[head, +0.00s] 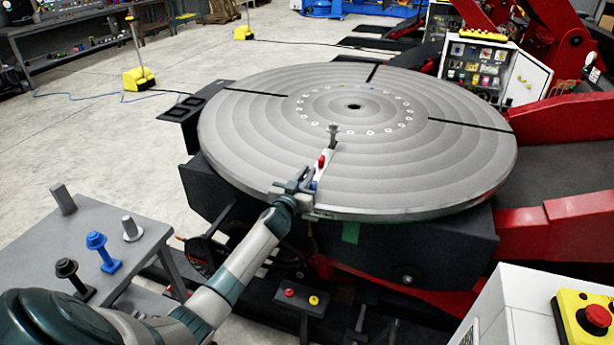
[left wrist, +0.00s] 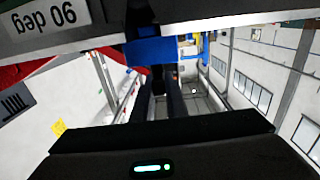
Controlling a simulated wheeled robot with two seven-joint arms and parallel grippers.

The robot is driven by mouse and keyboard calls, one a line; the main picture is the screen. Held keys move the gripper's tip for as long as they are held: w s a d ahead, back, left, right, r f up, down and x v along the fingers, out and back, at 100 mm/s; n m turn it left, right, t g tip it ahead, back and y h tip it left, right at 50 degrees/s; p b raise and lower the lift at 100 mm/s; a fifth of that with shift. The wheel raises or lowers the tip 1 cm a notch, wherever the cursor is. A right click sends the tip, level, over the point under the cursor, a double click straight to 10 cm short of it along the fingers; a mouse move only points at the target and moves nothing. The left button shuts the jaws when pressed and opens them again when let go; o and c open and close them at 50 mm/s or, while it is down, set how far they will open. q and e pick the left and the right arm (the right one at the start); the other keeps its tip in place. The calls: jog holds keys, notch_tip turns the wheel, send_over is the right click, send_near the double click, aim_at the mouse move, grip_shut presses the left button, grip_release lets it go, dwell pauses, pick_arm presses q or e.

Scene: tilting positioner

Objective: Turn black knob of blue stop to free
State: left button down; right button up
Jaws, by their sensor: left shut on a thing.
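The blue stop (left wrist: 150,51) shows in the left wrist view as a blue block at the underside of the turntable's rim. A dark part, apparently its black knob (left wrist: 159,82), lies below the block between my fingers and is mostly hidden. My left gripper (left wrist: 160,90) is shut on this knob; it also shows in the head view (head: 298,188), at the near edge of the turntable. In the head view the gripper covers most of the stop, and the knob's turn position cannot be told. My right gripper is not in view.
The large grey turntable (head: 450,160) fills the middle. A white piece with a red knob (head: 321,161) sits on it just beyond my gripper. A grey side table (head: 35,245) at left holds several posts and bolts. A yellow box with a red button (head: 597,316) is at lower right.

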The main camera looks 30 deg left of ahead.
pick_arm(q)
jog(key=shift+w+f+n+y+b, duration=0.1)
jog(key=shift+n+y+b, duration=0.4)
jog(key=shift+y+b, duration=0.15)
jog(key=shift+n+g+y+b, duration=0.3)
jog(key=shift+n+g+y, duration=0.1)
jog(key=shift+y, duration=0.25)
jog(key=c, duration=1.8)
grip_release()
jog(key=shift+o, duration=0.2)
jog(key=shift+s, duration=0.2)
